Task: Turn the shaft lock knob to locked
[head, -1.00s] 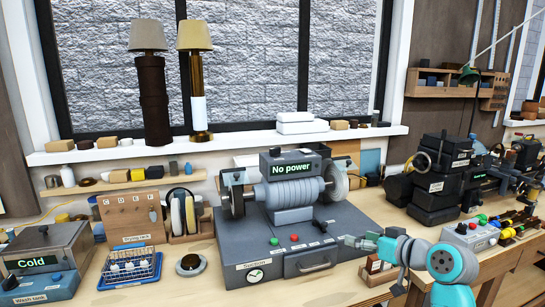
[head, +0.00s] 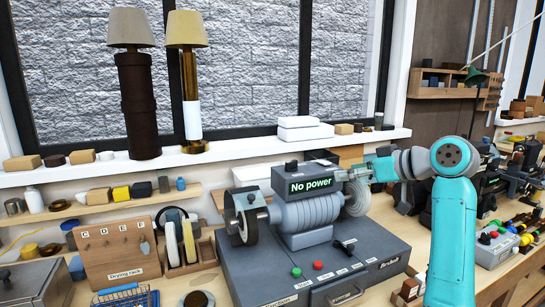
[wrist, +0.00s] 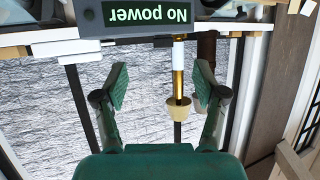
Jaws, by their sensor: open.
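The grey polishing machine (head: 310,214) stands on the bench, with a "No power" display (head: 309,184) on top. A small black knob or lever (head: 345,245) sits at the right of its base, beside the red and green buttons. I cannot read whether this is the shaft lock knob or how it is set. My gripper (head: 343,176) is at the display's right end, above the right wheel (head: 357,198). In the wrist view my gripper (wrist: 160,86) is open and empty, its fingers apart, with the display (wrist: 145,14) upside down beyond them.
Two lamps (head: 138,88) stand on the window sill behind the machine. A drying rack (head: 116,252) with hooks is at the left. Other machines and a box with coloured knobs (head: 497,245) fill the bench at the right. Open air lies above the machine's front panel.

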